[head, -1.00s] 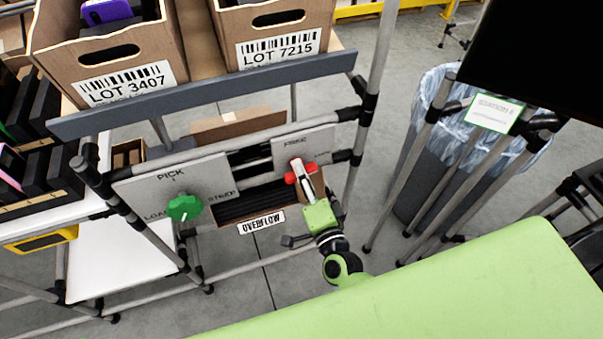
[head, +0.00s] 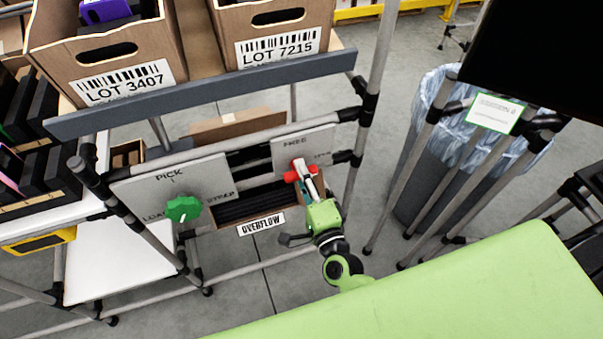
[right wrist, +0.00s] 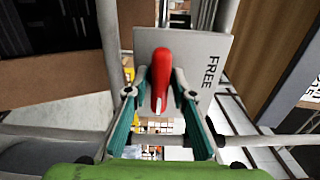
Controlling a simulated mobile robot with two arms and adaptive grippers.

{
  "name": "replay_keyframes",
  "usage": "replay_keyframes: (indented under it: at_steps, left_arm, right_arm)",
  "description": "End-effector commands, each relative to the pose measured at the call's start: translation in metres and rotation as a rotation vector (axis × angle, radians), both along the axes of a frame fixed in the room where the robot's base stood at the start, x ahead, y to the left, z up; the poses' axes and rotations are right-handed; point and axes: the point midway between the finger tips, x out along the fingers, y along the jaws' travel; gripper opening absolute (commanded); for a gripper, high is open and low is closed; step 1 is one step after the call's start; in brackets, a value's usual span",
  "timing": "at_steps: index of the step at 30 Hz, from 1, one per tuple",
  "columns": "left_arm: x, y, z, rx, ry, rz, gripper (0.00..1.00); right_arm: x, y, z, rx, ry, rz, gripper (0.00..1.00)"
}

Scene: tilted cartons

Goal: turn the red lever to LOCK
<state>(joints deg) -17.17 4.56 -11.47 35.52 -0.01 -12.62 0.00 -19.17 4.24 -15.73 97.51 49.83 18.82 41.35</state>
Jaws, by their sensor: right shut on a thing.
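The red lever (head: 299,171) is on a grey panel (head: 290,151) marked FREE, on the right of the rack front. In the right wrist view the red lever (right wrist: 161,72) lies between the two fingers of my right gripper (right wrist: 162,92), which is shut on it. The word FREE shows on the panel (right wrist: 213,50) there. In the head view my right gripper (head: 309,185) reaches the lever from below right and covers part of it. A second word at the panel's right is too small to read surely. My left gripper is not in view.
A green knob (head: 183,209) sits on the PICK panel (head: 150,190) to the left. Cartons LOT 3407 (head: 120,52) and LOT 7215 (head: 290,14) stand on the tilted shelf above. An OVERFLOW label (head: 261,224) hangs below. A lined bin (head: 425,150) stands at right.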

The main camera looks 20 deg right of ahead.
Motion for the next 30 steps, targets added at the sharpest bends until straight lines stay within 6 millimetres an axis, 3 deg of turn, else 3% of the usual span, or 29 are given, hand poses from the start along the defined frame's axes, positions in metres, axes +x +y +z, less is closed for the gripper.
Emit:
replay_keyframes:
  at_steps: [2,3,17,30]
  left_arm:
    - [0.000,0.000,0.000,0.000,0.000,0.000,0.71]
    - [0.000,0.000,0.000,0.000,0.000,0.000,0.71]
    - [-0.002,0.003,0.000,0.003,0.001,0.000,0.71]
    - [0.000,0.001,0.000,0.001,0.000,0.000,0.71]
  right_arm:
    - [0.000,0.000,0.000,0.001,0.000,-0.001,0.02]
    - [0.000,0.000,0.000,0.001,0.000,-0.001,0.31]
    - [-0.009,0.000,-0.001,-0.001,0.002,0.000,0.32]
    - [-0.094,-0.003,-0.001,-0.002,0.003,0.002,0.32]
